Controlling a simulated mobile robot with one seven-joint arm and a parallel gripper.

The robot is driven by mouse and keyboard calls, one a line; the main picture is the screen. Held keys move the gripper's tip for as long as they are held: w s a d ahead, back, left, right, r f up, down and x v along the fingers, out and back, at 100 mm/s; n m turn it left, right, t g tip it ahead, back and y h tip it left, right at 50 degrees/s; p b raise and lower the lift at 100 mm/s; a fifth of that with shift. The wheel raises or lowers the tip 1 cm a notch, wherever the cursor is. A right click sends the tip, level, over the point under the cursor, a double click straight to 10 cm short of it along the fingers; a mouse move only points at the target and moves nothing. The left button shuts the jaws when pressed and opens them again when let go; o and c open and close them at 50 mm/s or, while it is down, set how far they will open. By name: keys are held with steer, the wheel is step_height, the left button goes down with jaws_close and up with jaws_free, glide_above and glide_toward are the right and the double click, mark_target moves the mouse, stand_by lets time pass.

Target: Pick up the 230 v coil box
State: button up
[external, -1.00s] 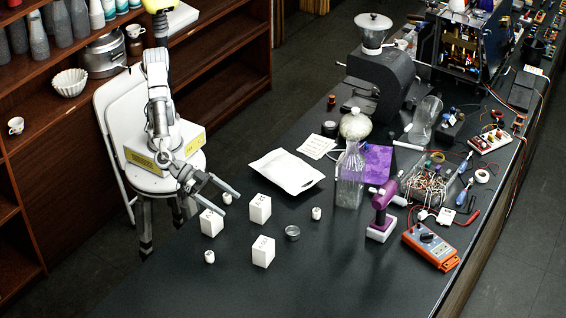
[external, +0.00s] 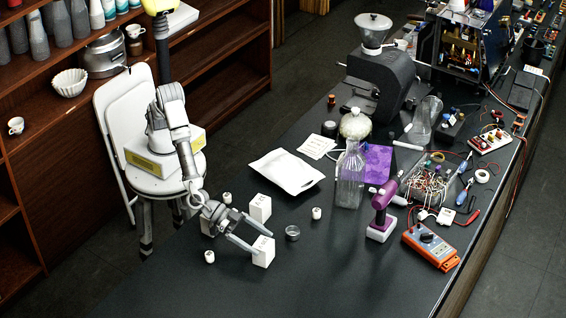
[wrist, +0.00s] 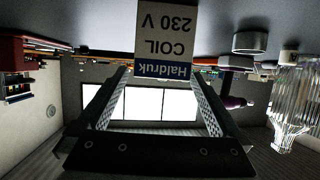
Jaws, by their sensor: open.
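The 230 V coil box (external: 263,259) is a small white carton standing on the dark bench, the frontmost of the white boxes. In the wrist view its label (wrist: 165,45) reads upside down "Haldruk COIL 230 V", with a blue band. My gripper (external: 265,243) is open and low over the bench, its fingertips at the box, one towards each side. In the wrist view the gripper (wrist: 160,75) shows both fingers spread, with the box centred ahead between the tips. I cannot tell whether either finger touches it.
A metal tin (external: 292,233) sits close to the right. Small white cylinders (external: 209,257) stand around. The front of the bench (external: 200,295) is clear.

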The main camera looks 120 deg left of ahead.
mark_target(270, 250)
steer(key=x, duration=0.5)
steer(key=shift+w+a+f, duration=0.1)
steer(key=shift+a+f, duration=0.05)
steer(key=shift+f, duration=0.3)
steer(key=c, duration=1.5)
steer(key=shift+r, duration=0.1)
